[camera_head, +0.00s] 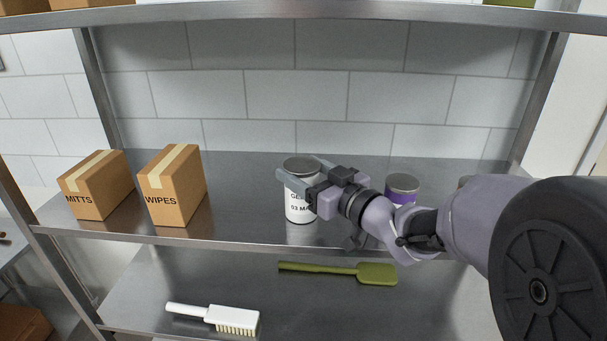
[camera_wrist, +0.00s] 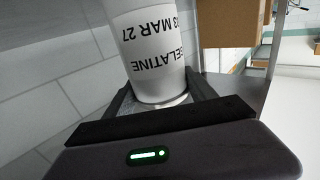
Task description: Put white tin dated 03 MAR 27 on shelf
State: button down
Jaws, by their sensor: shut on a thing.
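The white tin (camera_head: 299,208) has a grey lid and a label reading "GEL..." and "03 MA..." in the head view. It is upright at the middle shelf, and I cannot tell whether its base touches the surface. In the wrist view the white tin (camera_wrist: 152,45) shows "GELATINE" and "03 MAR 27" upside down. My gripper (camera_head: 302,176) is shut on the tin near its top, coming from the right. My gripper's fingers (camera_wrist: 160,100) lie on either side of the tin in the wrist view. The steel shelf (camera_head: 245,205) is under and around the tin.
A purple-labelled tin (camera_head: 402,188) stands to the right, partly behind my arm. Cardboard boxes marked MITTS (camera_head: 96,186) and WIPES (camera_head: 173,187) stand at left. A green spatula (camera_head: 375,273) and white brush (camera_head: 230,318) lie on the lower shelf. Free surface lies between WIPES and the white tin.

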jog(key=shift+c, duration=1.5)
grip_release()
jog(key=shift+s, duration=0.1)
jog(key=shift+r, duration=0.3)
jog(key=p+v, duration=0.2)
jog(key=v, duration=1)
jog(key=shift+f, duration=0.15)
